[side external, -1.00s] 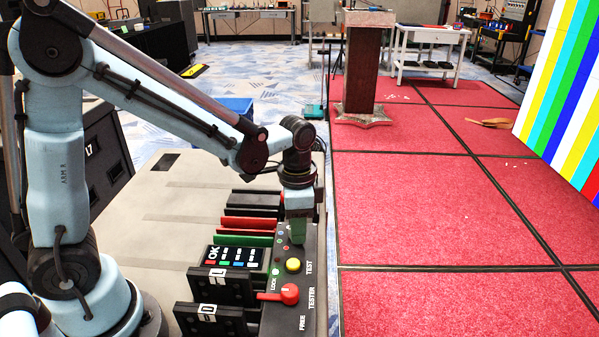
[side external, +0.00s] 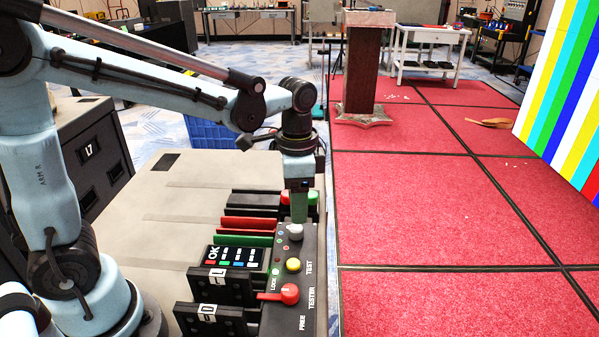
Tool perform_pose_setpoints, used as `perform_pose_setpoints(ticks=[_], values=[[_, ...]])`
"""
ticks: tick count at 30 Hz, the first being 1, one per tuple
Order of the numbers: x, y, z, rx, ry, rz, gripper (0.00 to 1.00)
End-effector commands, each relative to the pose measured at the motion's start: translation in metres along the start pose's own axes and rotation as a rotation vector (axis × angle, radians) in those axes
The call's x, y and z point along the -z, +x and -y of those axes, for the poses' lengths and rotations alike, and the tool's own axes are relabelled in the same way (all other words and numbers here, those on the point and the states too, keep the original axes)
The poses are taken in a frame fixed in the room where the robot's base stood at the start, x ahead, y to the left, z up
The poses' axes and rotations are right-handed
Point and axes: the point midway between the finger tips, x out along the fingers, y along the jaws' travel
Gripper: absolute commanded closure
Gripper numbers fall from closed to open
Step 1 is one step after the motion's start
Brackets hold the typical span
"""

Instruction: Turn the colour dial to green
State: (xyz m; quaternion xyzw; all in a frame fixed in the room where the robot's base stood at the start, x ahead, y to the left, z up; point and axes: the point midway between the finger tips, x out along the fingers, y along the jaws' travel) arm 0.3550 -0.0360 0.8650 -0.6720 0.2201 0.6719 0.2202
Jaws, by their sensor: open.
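A light grey knob (side external: 295,232) stands on the dark control panel (side external: 296,250), with small coloured dots beside it; it looks like the colour dial. Which colour it points to is too small to tell. My gripper (side external: 299,213) points down just behind the knob, over the panel. Its greenish fingers end close to the knob; whether they touch it I cannot tell. No object shows between the fingers, and the gripper is open.
A yellow button (side external: 293,265) and a red lever (side external: 288,293) sit nearer on the panel. Red and green buttons flank my fingers behind. Red, green and black bars and a small display (side external: 236,260) lie left. A striped video wall (side external: 565,95) stands right, beyond red flooring.

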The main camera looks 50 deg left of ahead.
Motion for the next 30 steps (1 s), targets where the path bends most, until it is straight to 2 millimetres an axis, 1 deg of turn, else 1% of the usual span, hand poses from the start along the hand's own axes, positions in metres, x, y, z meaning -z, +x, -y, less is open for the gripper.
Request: perform_pose_setpoints(ticks=[1,6,12,16,26,30], values=[[-0.001,-0.009,0.0,0.0,0.0,0.0,0.41],[-0.001,-0.034,0.0,0.0,0.0,0.0,0.41],[0.0,-0.052,0.0,0.0,0.0,0.0,0.41],[0.0,-0.057,0.0,0.0,0.0,0.0,0.41],[-0.001,-0.057,0.0,0.001,-0.001,-0.001,0.41],[-0.007,-0.057,-0.001,0.019,-0.038,-0.033,0.41]])
